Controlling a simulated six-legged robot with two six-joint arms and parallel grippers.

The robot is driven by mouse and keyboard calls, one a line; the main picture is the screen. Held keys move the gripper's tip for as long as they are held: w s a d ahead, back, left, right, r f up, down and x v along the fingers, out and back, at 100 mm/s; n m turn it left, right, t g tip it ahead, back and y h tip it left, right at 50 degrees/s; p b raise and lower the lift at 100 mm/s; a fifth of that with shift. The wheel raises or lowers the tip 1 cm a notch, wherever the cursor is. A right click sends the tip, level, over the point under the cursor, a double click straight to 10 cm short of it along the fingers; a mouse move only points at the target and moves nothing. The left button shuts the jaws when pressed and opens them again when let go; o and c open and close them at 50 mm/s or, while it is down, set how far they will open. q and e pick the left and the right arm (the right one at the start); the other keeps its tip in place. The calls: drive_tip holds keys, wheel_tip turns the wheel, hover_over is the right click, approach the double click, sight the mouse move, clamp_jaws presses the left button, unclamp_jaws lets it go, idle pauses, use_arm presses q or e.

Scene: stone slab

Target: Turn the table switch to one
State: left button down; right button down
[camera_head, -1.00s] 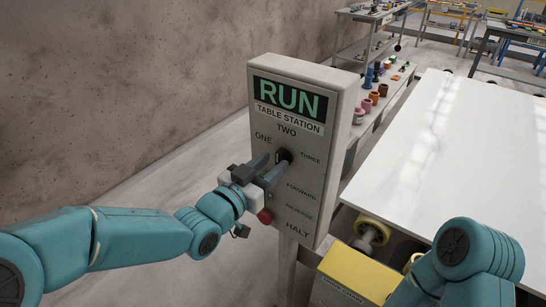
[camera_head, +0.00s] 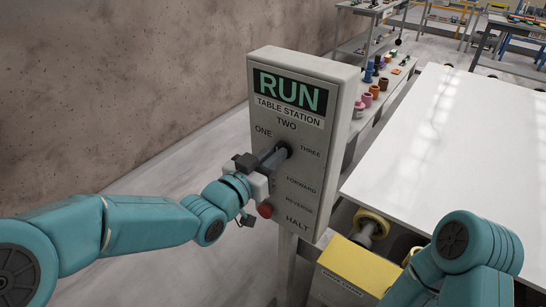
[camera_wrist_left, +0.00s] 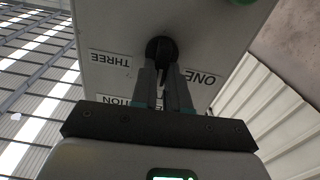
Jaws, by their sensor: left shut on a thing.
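The grey table station panel (camera_head: 300,205) stands upright in the middle of the head view, with labels ONE, TWO and THREE around a dark round switch knob (camera_head: 284,149). My left gripper (camera_head: 278,156) reaches it from the left, with its fingertips shut on the knob. In the left wrist view the black knob (camera_wrist_left: 160,47) sits between the fingertips, with THREE on the left and ONE on the right. The fingers hide part of the knob, and I cannot tell which label it points to. My right gripper is out of view.
The panel's lit sign reads RUN (camera_head: 290,91). FORWARD, REVERSE and HALT labels and a red button (camera_head: 265,210) are lower on the panel. A white tabletop (camera_head: 440,150) and a yellow box (camera_head: 355,270) are to the right. Open floor lies left of the panel.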

use_arm(q)
drive_tip(key=shift+w+a+f+n+b, duration=0.15)
drive_tip(key=shift+n+b, duration=0.6)
drive_tip(key=shift+n, duration=1.1)
drive_tip(key=shift+w+a+n+b, duration=0.1)
drive_tip(key=shift+n+b, duration=0.65)
drive_tip(key=shift+n, duration=1.15)
drive_tip(key=shift+w+a+f+n+b, duration=0.15)
drive_tip(key=shift+n+b, duration=0.6)
drive_tip(key=shift+n, duration=1.1)
drive_tip(key=shift+s, duration=0.1)
drive_tip(key=c, duration=1.1)
unclamp_jaws()
